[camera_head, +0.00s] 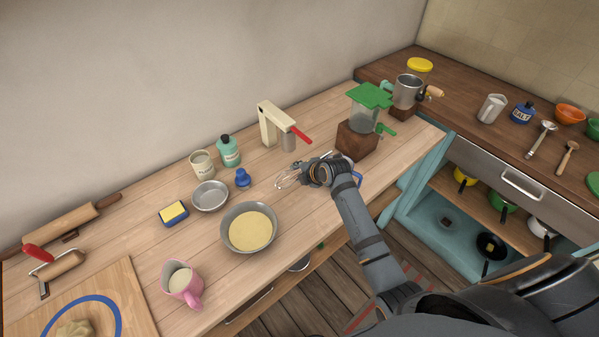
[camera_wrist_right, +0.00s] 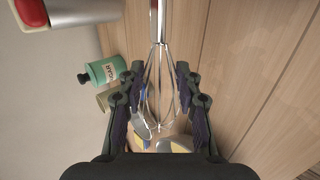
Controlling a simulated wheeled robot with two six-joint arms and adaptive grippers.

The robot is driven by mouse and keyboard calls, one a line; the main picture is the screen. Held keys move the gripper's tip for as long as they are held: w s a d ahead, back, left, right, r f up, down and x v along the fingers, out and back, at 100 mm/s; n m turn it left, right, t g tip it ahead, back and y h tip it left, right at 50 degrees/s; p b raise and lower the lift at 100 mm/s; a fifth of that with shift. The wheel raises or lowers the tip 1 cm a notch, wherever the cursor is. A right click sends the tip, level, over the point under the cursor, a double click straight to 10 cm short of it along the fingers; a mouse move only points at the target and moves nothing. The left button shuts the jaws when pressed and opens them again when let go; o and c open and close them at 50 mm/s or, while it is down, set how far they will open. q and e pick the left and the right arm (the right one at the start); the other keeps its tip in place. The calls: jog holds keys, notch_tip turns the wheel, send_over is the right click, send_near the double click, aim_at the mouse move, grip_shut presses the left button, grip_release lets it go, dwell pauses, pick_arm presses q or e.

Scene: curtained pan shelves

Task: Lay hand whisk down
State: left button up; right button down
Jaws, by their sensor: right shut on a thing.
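My right gripper (camera_head: 312,172) is low over the wooden counter (camera_head: 325,210), between the bowl of yellow batter (camera_head: 249,228) and the green-lidded grinder (camera_head: 362,120). It is shut on the hand whisk (camera_head: 287,180), whose wire loops stick out to the left. In the right wrist view the whisk (camera_wrist_right: 159,98) lies between the fingers of the right gripper (camera_wrist_right: 157,76), with its handle running to the top edge. I cannot tell whether the whisk touches the counter. My left gripper is not in view.
A blue-capped bottle (camera_head: 243,178), a metal bowl (camera_head: 210,195), a mug (camera_head: 202,164) and a green bottle (camera_head: 228,150) stand left of the gripper. A cream device with a red lever (camera_head: 275,124) stands behind. Bare counter lies in front.

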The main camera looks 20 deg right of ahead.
jog(key=shift+d+f+b, duration=0.2)
jog(key=shift+f+b, duration=0.15)
jog(key=shift+f, duration=0.15)
notch_tip(320, 180, down, 6)
jog(key=b, duration=0.4)
jog(key=shift+r, duration=0.15)
jog(key=shift+a, duration=0.1)
jog(key=c, duration=1.2)
grip_release()
jog(key=o, duration=0.5)
